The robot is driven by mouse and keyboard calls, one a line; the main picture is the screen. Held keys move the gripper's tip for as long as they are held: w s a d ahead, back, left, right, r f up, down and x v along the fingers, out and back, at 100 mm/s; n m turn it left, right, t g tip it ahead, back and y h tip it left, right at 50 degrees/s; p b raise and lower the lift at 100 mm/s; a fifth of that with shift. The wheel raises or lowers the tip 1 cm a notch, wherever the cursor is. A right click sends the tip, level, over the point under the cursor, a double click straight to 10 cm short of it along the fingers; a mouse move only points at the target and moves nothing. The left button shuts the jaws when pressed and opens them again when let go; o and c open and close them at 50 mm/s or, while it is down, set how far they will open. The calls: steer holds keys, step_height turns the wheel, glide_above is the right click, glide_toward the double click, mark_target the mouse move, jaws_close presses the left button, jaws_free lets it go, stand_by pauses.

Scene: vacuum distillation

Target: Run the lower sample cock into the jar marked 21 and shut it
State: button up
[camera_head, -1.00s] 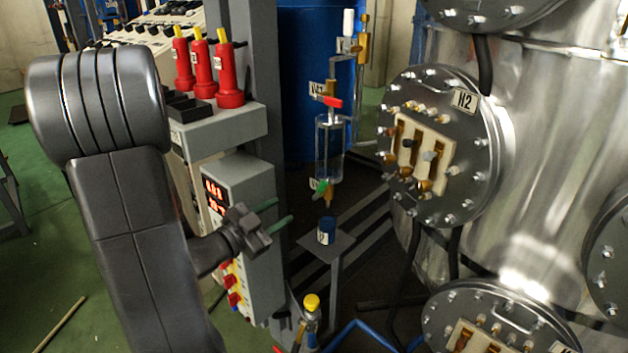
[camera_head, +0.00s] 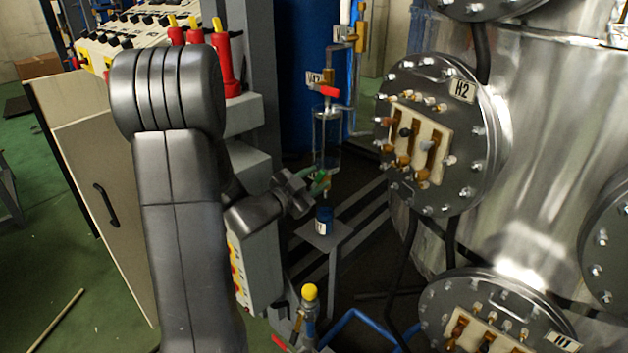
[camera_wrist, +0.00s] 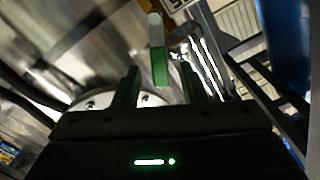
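The lower sample cock has a green handle (camera_head: 321,179) and sits under a clear glass receiver (camera_head: 327,138). An upper cock with a red handle (camera_head: 327,91) is above that receiver. A dark blue jar (camera_head: 324,225) with a white label stands upright on a small stand under the lower cock's outlet; its number is too small to read. My gripper (camera_head: 312,182) is at the lower cock from the left. In the wrist view my gripper's green fingers (camera_wrist: 162,90) are apart, with the green handle (camera_wrist: 160,68) between and beyond their tips. No contact is visible.
The small grey stand (camera_head: 340,234) holds the jar. The steel vessel with flange H2 (camera_head: 468,165) is to the right. Red, yellow-tipped fittings (camera_head: 222,68) and a grey cabinet are left. A yellow-capped fitting (camera_head: 309,292) and blue pipe are low in front.

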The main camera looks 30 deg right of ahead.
steer(key=shift+c, duration=0.2)
jaws_close()
steer(key=shift+f+b, duration=0.15)
steer(key=shift+b, duration=0.2)
steer(key=s+f+m+b, duration=0.1)
steer(key=m+b, duration=0.3)
steer(key=b, duration=0.1)
steer(key=s+f+m+b, duration=0.1)
steer(key=f+m+b, duration=0.1)
steer(key=m+b, duration=0.2)
steer(key=f+m+b, duration=0.1)
steer(key=m+b, duration=0.3)
steer(key=b, duration=0.4)
steer(key=shift+s+d+f, duration=0.35)
steer(key=shift+s+d, duration=0.05)
steer(key=shift+o, duration=0.2)
jaws_free()
